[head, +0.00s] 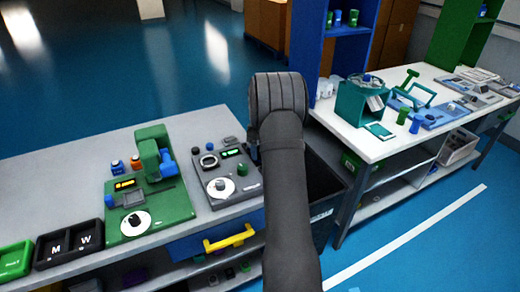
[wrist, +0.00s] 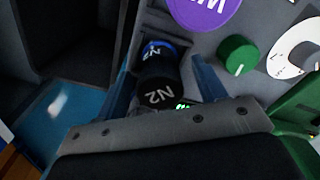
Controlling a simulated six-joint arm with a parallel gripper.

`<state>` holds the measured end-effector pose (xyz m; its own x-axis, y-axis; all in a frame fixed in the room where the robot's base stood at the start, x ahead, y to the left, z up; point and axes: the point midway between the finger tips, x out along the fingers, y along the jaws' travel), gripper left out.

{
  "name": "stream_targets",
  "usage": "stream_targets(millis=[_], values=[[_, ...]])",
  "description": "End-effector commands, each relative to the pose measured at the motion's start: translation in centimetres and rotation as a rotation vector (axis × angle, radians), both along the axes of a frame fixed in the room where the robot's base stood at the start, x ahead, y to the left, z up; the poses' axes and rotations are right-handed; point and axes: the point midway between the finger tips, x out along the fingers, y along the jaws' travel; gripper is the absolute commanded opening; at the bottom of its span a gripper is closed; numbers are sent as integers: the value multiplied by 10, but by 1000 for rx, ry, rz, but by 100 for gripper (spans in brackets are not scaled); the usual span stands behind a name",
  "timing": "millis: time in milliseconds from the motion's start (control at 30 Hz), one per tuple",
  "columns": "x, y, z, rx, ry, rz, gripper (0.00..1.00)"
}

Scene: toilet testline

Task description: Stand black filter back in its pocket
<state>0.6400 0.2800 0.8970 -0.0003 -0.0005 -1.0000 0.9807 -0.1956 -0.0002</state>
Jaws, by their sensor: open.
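A black cylinder marked N2 (wrist: 158,92) shows in the wrist view, end toward the camera; it may be the black filter, but I cannot be sure. A blue-rimmed round part (wrist: 165,47) is just beyond it. My gripper (wrist: 165,80) is open, with one blue finger on each side of the black cylinder. I cannot tell whether the fingers touch it. In the head view my own arm hides most of the gripper and this spot. I cannot make out a filter pocket.
A grey panel (head: 214,195) with a white dial and a green knob (wrist: 237,55) lies by the gripper. A purple disc (wrist: 205,12) is beyond. A green station (head: 150,205) stands left on the bench. A dark bin (head: 325,190) is at the bench's right end.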

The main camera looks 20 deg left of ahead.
Motion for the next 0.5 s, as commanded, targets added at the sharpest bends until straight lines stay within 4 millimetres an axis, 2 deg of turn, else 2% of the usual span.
stream_targets(millis=[167,500], values=[[1,0,33,2,-5,0,64],[1,0,116,2,-5,0,64]])
